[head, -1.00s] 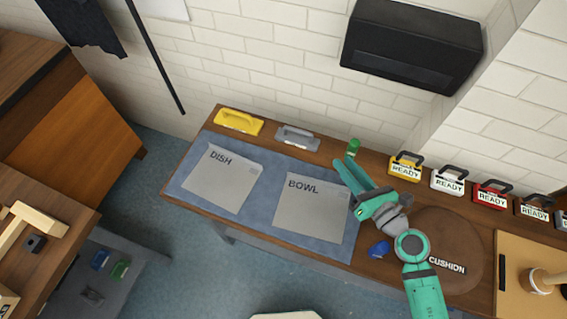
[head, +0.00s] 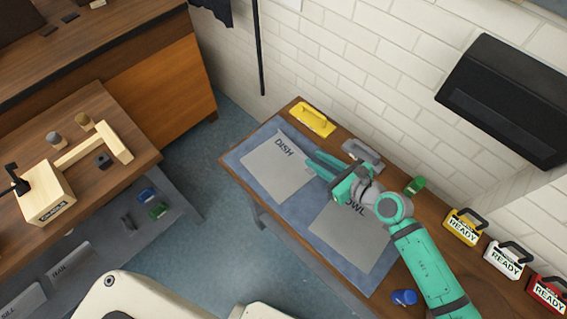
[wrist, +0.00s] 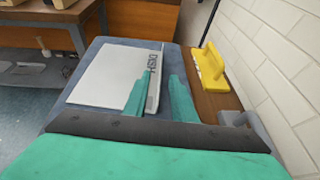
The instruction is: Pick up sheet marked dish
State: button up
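The grey sheet marked DISH (head: 272,170) lies flat on a blue mat (head: 243,148) at the far left end of the narrow wooden bench. It also shows in the wrist view (wrist: 108,75), ahead of the fingers, with its lettered edge towards them. My gripper (head: 318,165) is open and empty, its two green fingers apart at the sheet's right edge. In the wrist view my gripper (wrist: 165,95) has one finger overlapping the sheet's lettered edge and the other over the mat beyond it. I cannot tell whether they touch. The sheet marked BOWL (head: 345,235) is partly hidden under my arm.
A yellow handled tool (head: 312,120) and a grey one (head: 361,152) lie along the wall side. A green item (head: 414,185), a blue item (head: 404,297) and several READY boxes (head: 465,227) are further right. A brick wall borders the bench.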

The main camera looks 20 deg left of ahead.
aim_at(279, 164)
jog(key=x, duration=1)
jog(key=shift+w, duration=0.15)
jog(key=shift+c, duration=0.7)
grip_shut()
